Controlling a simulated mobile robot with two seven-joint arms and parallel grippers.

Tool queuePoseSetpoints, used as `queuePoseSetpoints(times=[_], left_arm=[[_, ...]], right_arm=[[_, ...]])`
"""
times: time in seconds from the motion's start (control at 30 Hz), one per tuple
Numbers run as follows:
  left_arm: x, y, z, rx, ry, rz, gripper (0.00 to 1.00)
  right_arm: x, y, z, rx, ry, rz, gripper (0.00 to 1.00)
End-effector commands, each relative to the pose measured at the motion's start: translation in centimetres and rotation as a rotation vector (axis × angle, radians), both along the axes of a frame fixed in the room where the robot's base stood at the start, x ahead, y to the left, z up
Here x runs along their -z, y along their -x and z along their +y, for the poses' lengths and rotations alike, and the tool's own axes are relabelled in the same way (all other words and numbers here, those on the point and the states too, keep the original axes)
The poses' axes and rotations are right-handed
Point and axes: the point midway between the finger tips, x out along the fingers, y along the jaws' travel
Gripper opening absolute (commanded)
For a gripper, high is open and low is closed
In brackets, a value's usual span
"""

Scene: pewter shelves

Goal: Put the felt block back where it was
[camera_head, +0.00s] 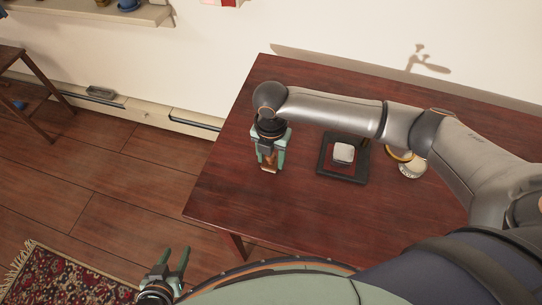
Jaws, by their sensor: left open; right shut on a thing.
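My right gripper (268,156) points down over the left part of the dark red wooden table (235,185). It is shut on a small orange-brown block (268,163), mostly hidden between the fingers. I cannot tell whether this is the felt block, or whether it touches the table. A pale grey block with rounded corners (343,153) sits on a black square tray or frame (325,172) to the right of that gripper. My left gripper (177,260) is open and empty, low over the floor left of the table.
A brass-coloured round object with a white face (411,168) is right of the black tray, partly behind my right arm. The front middle of the table is clear. A patterned rug (60,278) lies on the floor at lower left. A wall shelf (100,14) is at upper left.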

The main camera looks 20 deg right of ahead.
Motion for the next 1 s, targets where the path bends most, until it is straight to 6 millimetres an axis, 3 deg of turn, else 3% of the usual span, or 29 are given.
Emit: queuePoseSetpoints(times=[0.27,0.3,0.53,0.83,1.0], left_arm=[[0.0,0.0,0.0,0.000,0.000,0.000,0.50],[0.0,0.0,0.0,0.000,0.000,0.000,0.50],[0.0,0.0,0.0,0.000,0.000,-0.001,0.50],[0.0,0.0,0.0,0.000,0.000,-0.001,0.50],[-0.3,0.0,0.0,0.000,0.000,-0.001,0.50]], right_arm=[[0.2,0.0,0.0,0.000,0.000,0.000,0.00],[0.2,0.0,0.0,0.000,0.001,-0.001,0.54],[0.2,0.0,0.0,0.000,0.000,0.000,0.80],[0.1,0.0,0.0,0.000,0.001,-0.001,0.83],[-1.8,-0.1,0.0,0.000,0.000,-0.003,0.83]])
